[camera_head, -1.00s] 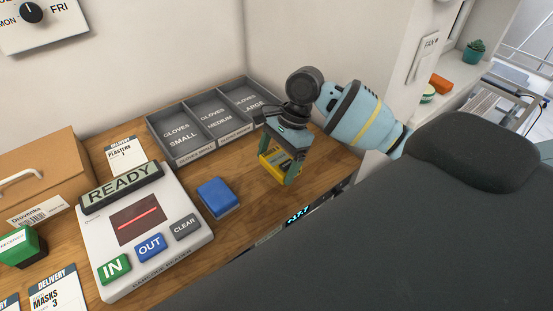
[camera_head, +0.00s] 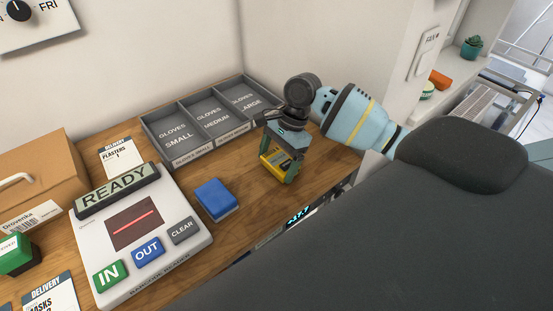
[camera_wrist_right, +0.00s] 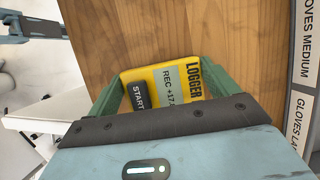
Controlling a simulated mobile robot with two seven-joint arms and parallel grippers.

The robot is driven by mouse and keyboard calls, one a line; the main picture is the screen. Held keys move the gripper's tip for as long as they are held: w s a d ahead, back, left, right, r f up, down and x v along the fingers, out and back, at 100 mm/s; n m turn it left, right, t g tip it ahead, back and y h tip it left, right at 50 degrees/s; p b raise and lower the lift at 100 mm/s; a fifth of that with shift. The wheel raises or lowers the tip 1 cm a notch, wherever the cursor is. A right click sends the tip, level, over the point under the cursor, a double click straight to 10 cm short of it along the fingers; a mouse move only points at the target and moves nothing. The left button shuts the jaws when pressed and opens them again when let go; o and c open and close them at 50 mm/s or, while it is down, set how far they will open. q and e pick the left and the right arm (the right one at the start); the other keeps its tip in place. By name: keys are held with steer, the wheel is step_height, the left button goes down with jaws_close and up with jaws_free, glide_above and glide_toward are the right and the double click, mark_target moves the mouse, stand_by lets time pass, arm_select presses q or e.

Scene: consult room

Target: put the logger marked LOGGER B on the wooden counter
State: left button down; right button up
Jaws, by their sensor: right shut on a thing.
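A yellow logger (camera_head: 280,162) is between the fingers of my right gripper (camera_head: 279,172), which is shut on it. In the right wrist view the logger (camera_wrist_right: 172,82) shows the word LOGGER, a REC display and a dark START button; the letter after LOGGER is hidden. The gripper's green fingers (camera_wrist_right: 165,90) clasp its two sides. The logger is over the right part of the wooden counter (camera_head: 262,205), in front of the glove tray. I cannot tell whether it touches the wood.
The grey glove tray (camera_head: 213,147) stands along the wall behind. A blue box (camera_head: 216,198) and a white reader marked READY (camera_head: 177,247) are to the left. A cardboard box (camera_head: 40,178) is at the far left. Bare wood lies between the blue box and my gripper.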

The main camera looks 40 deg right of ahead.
steer(key=o, duration=0.9)
steer(key=shift+f, duration=0.1)
steer(key=v, duration=1.2)
steer(key=shift+p, duration=0.45)
